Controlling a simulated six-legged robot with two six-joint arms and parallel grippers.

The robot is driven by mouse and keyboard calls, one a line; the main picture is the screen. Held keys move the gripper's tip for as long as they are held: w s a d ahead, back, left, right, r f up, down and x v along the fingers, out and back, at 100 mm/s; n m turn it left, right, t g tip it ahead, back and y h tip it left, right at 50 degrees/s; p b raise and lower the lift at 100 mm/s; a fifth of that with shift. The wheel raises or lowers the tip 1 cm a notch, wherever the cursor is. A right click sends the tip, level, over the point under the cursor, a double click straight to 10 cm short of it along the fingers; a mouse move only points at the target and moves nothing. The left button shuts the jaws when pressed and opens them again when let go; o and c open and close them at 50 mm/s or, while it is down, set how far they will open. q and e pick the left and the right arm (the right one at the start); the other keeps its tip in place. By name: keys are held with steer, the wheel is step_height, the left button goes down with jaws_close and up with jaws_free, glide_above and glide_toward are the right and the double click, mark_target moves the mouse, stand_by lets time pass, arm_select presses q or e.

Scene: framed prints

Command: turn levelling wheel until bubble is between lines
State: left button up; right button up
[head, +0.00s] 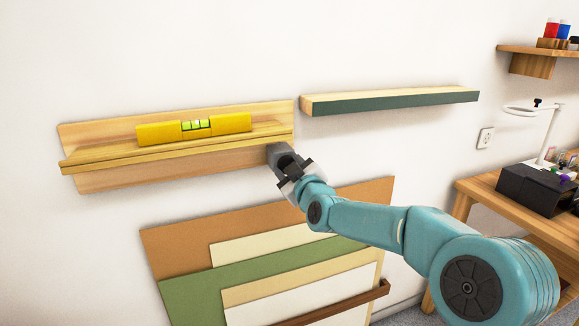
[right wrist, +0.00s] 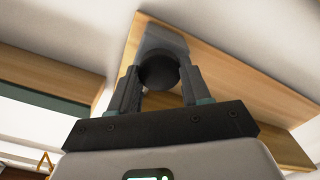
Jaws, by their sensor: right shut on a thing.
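A yellow spirit level (head: 160,133) lies on a wooden wall ledge (head: 90,163). Its green vial (head: 197,124) is in the middle of its top; a pale bubble shows in it, but its place between the lines is too small to tell. My right gripper (head: 289,170) is at the ledge's right end, below its edge. In the right wrist view its two fingers (right wrist: 158,88) are shut on either side of a dark round wheel (right wrist: 157,72) under a grey housing (right wrist: 163,42). The fingers hide part of the wheel in the head view. My left gripper is not in view.
A second shelf with a dark green front (head: 395,101) is on the wall to the right. Several boards (head: 180,243) lean below the ledge. A wooden desk (head: 490,197) with a black box (head: 535,188) and lamp (head: 538,135) stands far right.

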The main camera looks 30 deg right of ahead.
stand_by(0.3)
steer(key=o, duration=1.1)
steer(key=shift+c, duration=0.2)
steer(key=v, duration=1.6)
steer(key=shift+s+a+b, duration=0.2)
steer(key=shift+b, duration=0.1)
steer(key=shift+w, duration=0.1)
